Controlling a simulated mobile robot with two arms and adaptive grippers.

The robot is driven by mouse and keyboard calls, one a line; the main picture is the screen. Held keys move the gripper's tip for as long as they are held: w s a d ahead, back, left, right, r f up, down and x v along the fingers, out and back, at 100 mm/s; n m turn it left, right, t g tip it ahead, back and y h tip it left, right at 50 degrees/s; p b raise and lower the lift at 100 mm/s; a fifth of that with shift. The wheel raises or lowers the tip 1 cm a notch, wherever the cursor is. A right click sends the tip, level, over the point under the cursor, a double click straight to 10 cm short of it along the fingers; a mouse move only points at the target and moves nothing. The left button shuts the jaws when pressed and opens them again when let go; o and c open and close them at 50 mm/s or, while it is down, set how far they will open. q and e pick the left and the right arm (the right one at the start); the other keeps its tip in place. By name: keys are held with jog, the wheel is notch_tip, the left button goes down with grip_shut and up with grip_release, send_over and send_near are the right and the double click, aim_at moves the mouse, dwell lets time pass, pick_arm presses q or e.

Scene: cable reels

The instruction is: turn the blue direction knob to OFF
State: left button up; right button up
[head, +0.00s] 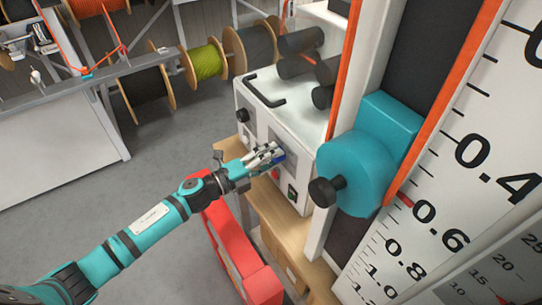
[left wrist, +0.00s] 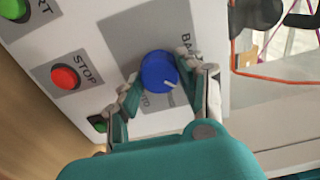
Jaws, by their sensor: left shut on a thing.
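The blue direction knob (left wrist: 159,69) sits on a grey plate on the white control box and shows in the left wrist view. Its white pointer line points to the lower right there. No OFF mark can be read. My left gripper (left wrist: 163,78) has one finger on each side of the knob and is shut on it. In the head view my left gripper (head: 268,156) covers most of the knob (head: 280,157). My right gripper is not in view.
A red STOP button (left wrist: 65,77) and a green button (left wrist: 14,8) are beside the knob plate. The white control box (head: 280,95) stands on a wooden bench. A teal cylinder with a black knob (head: 326,191) stands to the right, by a large scale (head: 440,190).

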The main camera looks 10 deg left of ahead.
pick_arm(q)
jog(key=shift+w+r, duration=0.1)
dwell(0.3)
jog(key=o, duration=1.2)
jog(key=shift+c, duration=0.2)
jog(key=shift+a, duration=0.1)
jog(key=v, duration=1.2)
